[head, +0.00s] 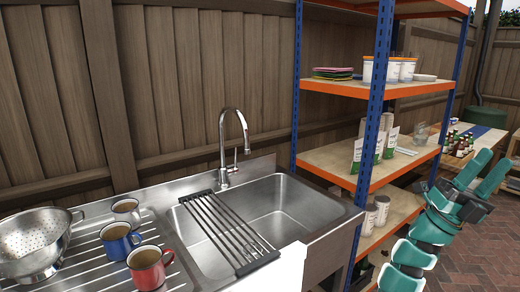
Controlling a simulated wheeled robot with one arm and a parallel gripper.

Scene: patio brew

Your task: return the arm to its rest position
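My arm (411,255), teal and dark grey, rises from the bottom edge at the right of the head view. My gripper (488,170) is at its upper end, pointing up and to the right. Its two teal fingers stand apart with a gap between them, and I see nothing held there. The gripper appears in front of the wooden table with bottles, over the brick paving. The lower part of the arm is cut off by the frame.
A shelf rack (368,115) with blue posts stands left of my arm, holding cups, plates and packets. Further left are a steel sink (290,205), several mugs and a colander (32,240). A bottle crate (458,146) sits behind the gripper. Brick paving (480,255) is open at right.

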